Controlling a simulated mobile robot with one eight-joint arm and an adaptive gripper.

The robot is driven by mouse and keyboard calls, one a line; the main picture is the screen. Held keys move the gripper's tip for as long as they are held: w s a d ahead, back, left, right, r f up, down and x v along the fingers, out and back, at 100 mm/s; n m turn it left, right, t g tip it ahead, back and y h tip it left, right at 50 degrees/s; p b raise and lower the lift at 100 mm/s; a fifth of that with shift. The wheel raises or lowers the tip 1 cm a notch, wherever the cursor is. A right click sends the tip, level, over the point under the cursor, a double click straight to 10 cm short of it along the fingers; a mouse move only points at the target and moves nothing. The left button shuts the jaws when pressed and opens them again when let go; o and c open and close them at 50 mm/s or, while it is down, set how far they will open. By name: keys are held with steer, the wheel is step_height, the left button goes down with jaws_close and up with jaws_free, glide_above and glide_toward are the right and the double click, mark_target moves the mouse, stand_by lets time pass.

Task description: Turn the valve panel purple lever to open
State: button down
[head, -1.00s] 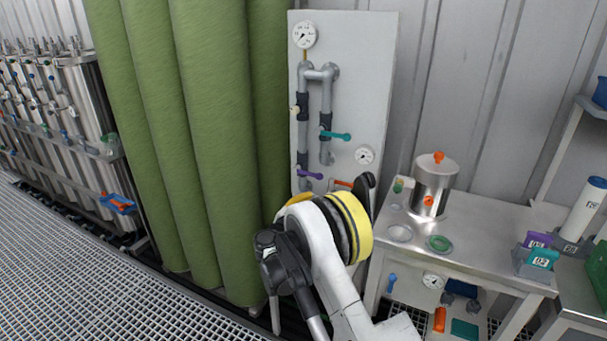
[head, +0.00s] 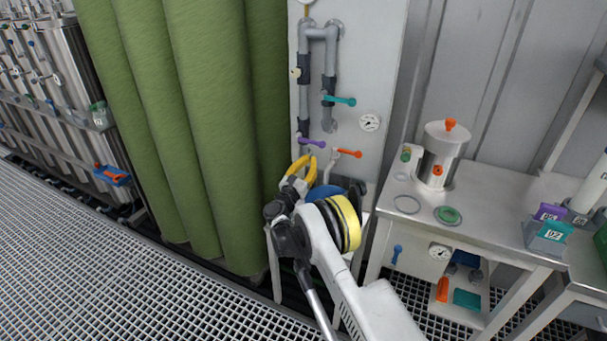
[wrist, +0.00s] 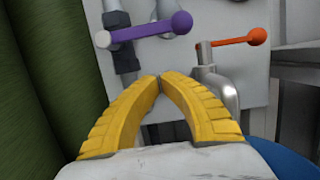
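The purple lever (head: 313,142) is low on the white valve panel (head: 375,75). In the wrist view the purple lever (wrist: 150,30) lies nearly level, with a pale hub at left and a round knob at right. My gripper (head: 308,160) is just below the lever in the head view. In the wrist view the yellow fingertips of my gripper (wrist: 161,77) meet with nothing between them. They appear below the lever, apart from it in the picture; the depth gap is hard to judge.
An orange lever (wrist: 235,40) sits right of the purple one, on a grey pipe. A teal lever (head: 340,100) is higher up. Green columns (head: 215,130) stand close at left. A steel table (head: 480,225) with a metal pot (head: 440,155) stands at right.

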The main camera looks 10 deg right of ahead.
mark_target(309, 141)
steer(key=shift+s+a+r+b, duration=0.1)
steer(key=shift+r+b, duration=0.3)
steer(key=shift+r, duration=1.6)
steer(key=shift+s+r, duration=0.1)
steer(key=shift+r, duration=0.05)
steer(key=shift+n, duration=0.4)
